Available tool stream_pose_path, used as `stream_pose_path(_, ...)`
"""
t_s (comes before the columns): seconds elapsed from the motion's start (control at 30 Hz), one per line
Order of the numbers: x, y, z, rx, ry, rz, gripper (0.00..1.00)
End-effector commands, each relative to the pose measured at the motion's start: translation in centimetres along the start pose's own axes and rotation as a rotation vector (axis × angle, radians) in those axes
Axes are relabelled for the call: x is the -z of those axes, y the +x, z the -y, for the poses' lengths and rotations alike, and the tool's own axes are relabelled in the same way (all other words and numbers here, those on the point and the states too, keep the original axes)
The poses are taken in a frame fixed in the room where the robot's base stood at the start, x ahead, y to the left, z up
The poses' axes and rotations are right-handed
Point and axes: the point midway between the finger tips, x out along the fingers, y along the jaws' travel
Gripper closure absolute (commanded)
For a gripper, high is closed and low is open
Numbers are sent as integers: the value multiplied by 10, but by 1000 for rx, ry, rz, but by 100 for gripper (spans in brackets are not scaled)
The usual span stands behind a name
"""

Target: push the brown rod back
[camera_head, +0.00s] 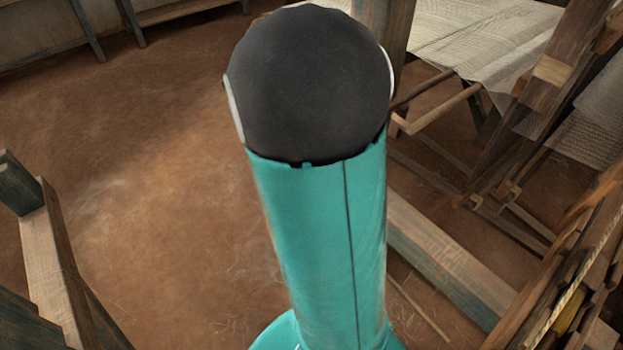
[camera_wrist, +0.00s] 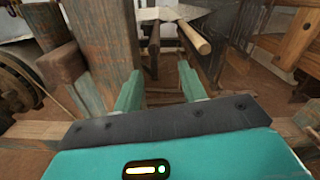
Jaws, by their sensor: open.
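A light brown rod (camera_wrist: 193,37) sticks out towards me in the wrist view, its round near end just above and beyond my right finger. What seems to be the same rod shows in the head view (camera_head: 442,108), beside the loom frame and below the pale cloth. My gripper (camera_wrist: 160,88) is open in the wrist view, its two teal fingers apart with nothing between them. The rod's end looks clear of the fingers, but the exact gap cannot be told. In the head view my own arm hides the gripper.
A thick wooden post (camera_wrist: 105,35) stands close on the left of my gripper. Pale cloth (camera_head: 480,40) stretches over the loom at the back right. A low beam (camera_head: 445,260) lies on the earth floor. The brown floor (camera_head: 150,170) at left is mostly free.

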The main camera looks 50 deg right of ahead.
Motion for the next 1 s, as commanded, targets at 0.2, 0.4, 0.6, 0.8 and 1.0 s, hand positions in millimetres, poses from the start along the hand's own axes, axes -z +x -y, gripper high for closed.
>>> stream_pose_path(0.2, 0, 42, 2, 6, 5, -2, 59)
stream_pose_path(0.4, 0, 78, 2, 6, 5, -2, 59)
stream_pose_path(0.6, 0, 113, 2, 6, 6, -3, 59)
stream_pose_path(0.8, -5, 129, -20, 0, 6, -1, 59)
stream_pose_path(1.0, -3, 129, -7, 5, 8, -4, 59)
